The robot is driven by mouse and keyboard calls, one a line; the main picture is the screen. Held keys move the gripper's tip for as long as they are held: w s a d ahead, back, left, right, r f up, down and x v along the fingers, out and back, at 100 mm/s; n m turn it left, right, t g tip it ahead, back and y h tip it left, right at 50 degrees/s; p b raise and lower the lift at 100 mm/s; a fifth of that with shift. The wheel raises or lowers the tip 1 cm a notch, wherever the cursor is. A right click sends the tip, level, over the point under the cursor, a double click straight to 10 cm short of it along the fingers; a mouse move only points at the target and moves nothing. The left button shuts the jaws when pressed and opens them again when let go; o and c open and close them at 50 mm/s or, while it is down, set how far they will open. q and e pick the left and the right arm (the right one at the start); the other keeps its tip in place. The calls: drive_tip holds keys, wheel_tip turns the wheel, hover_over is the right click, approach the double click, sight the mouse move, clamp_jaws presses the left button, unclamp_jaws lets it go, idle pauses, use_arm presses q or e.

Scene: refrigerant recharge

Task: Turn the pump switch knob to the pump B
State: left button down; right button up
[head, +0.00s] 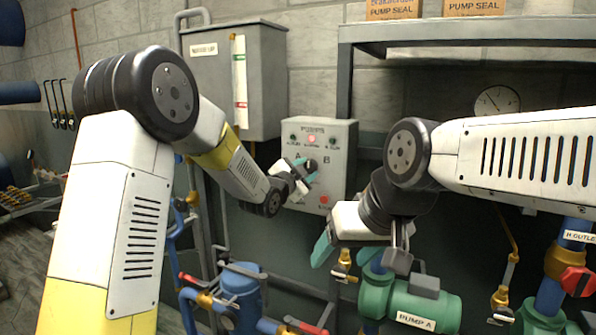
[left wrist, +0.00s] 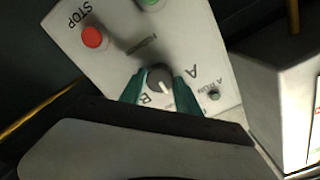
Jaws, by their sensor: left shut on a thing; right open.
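The pump control panel (head: 338,135) is a pale box on the wall. Its dark pump switch knob (left wrist: 158,78) has a white pointer mark, which in the left wrist view points down and right, between the letters A (left wrist: 192,72) and B (left wrist: 146,98). My left gripper (head: 306,168) is at the panel. Its teal fingers (left wrist: 159,91) are shut on the knob, one on each side, and partly hide the B label. My right gripper (head: 346,250) is open and empty, low in front of the panel, above the green pump A (head: 448,309).
A red stop button (left wrist: 93,37) sits on the panel near the knob. A grey cabinet (head: 262,80) hangs left of the panel. A metal shelf (head: 440,31) with boxes is at the upper right. Pipes and valves fill the space below.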

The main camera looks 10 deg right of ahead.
use_arm(q)
drive_tip(key=m, duration=0.4)
drive_tip(key=shift+m, duration=0.3)
drive_tip(key=m, duration=0.3)
drive_tip(key=shift+r, duration=0.1)
drive_tip(key=c, duration=1)
unclamp_jaws()
drive_tip(key=shift+m, duration=0.3)
